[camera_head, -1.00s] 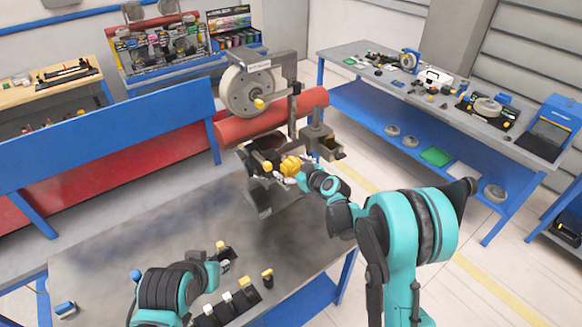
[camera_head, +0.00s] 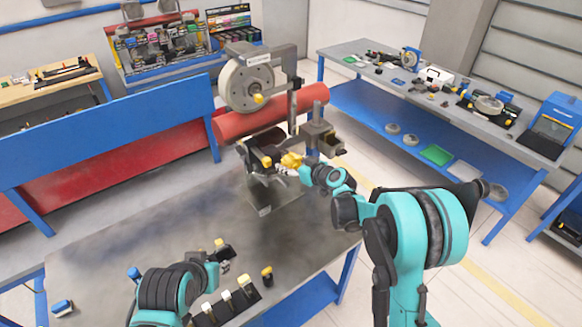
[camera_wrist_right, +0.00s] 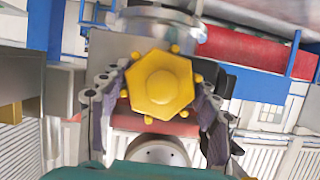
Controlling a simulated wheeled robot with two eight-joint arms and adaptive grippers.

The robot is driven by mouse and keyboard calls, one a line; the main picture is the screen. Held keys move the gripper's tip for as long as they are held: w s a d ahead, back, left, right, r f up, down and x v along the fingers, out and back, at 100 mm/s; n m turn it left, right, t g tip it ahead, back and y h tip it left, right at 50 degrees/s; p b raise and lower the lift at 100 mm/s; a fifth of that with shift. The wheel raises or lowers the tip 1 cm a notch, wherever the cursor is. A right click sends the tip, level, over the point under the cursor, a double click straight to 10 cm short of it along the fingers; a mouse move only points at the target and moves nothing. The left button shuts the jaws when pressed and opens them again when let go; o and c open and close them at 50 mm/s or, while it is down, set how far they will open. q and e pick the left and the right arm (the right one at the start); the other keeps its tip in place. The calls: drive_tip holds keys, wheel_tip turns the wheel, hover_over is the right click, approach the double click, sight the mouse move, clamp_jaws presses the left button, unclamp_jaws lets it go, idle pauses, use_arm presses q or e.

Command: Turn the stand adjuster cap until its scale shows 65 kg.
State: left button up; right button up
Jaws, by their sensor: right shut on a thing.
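The adjuster cap (camera_head: 291,161) is a yellow knob on the stand (camera_head: 262,187). It also shows in the right wrist view as a yellow hexagonal cap (camera_wrist_right: 160,84) with small round knobs around its rim. My right gripper (camera_head: 300,168) is shut on the cap, with a dark finger on each side of it in the wrist view. The scale is too small or hidden, and I cannot read a value. My left gripper (camera_head: 222,266) hangs low at the front of the table, near the small yellow-topped parts; whether its jaws are open does not show.
The grey table (camera_head: 130,235) is mostly bare in its middle. Several yellow- and white-topped black parts (camera_head: 227,301) stand along its front edge. A pale wheel (camera_head: 246,82) and a red roller (camera_head: 270,114) stand above and behind the cap.

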drive_tip(key=m+y+b, duration=0.1)
drive_tip(key=m+b, duration=0.1)
drive_tip(key=m+g+y+b, duration=0.1)
drive_tip(key=b, duration=0.1)
drive_tip(key=shift+f+m+b, duration=0.15)
drive_tip(key=shift+m+b, duration=0.15)
drive_tip(key=shift+m, duration=0.1)
drive_tip(key=shift+m+g+y+b, duration=0.3)
drive_tip(key=shift+m+y+b, duration=0.8)
drive_tip(key=shift+m+b, duration=0.45)
drive_tip(key=shift+r, duration=0.2)
drive_tip(key=o, duration=1.2)
drive_tip(key=shift+d, duration=0.1)
drive_tip(key=v, duration=1.2)
drive_tip(key=shift+w, duration=0.1)
